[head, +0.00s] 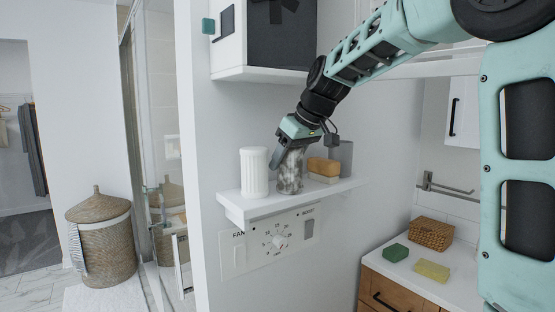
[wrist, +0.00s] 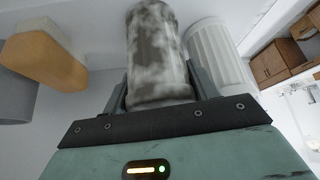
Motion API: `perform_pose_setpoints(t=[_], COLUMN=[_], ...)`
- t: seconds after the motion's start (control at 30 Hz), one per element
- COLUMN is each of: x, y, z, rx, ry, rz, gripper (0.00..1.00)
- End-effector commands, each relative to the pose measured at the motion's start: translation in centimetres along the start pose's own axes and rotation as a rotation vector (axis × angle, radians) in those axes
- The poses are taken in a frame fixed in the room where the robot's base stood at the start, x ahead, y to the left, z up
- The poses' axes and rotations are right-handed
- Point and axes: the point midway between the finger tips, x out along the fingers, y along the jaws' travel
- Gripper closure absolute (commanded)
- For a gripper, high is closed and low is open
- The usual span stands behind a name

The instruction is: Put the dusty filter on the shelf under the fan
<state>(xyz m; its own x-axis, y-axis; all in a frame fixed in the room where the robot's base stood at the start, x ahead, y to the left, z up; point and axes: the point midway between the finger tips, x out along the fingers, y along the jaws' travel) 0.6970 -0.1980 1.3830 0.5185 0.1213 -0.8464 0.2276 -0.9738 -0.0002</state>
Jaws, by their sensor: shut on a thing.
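The dusty filter (head: 289,175) is a grey, mottled cylinder standing upright at the white shelf (head: 246,204) under the fan (head: 275,38). My gripper (head: 286,157) reaches down from above and is shut on it. In the wrist view the dusty filter (wrist: 155,55) sits between the two fingers. Its base seems to be at the shelf surface, but I cannot tell whether it bears weight there. A clean white ribbed filter (head: 254,172) stands just left of it on the shelf, and also shows in the wrist view (wrist: 218,58).
A control panel (head: 270,243) is below the shelf. The counter at lower right holds a wicker basket (head: 432,234), a green sponge (head: 395,252) and a yellow sponge (head: 432,270).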

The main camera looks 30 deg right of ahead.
Motion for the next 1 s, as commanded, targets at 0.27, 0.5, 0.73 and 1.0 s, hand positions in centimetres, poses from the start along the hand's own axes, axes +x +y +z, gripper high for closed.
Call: perform_pose_setpoints(t=[0.27,0.5,0.73,1.0], x=[0.1,0.2,-0.3,-4.3], y=[0.0,0.0,0.0,0.1], z=[0.1,0.1,-0.2,0.0], rx=[0.0,0.0,0.001,0.001], ry=[0.0,0.0,0.0,0.005], rz=[0.0,0.0,0.0,0.002], gripper=[0.65,0.32,0.32,0.32])
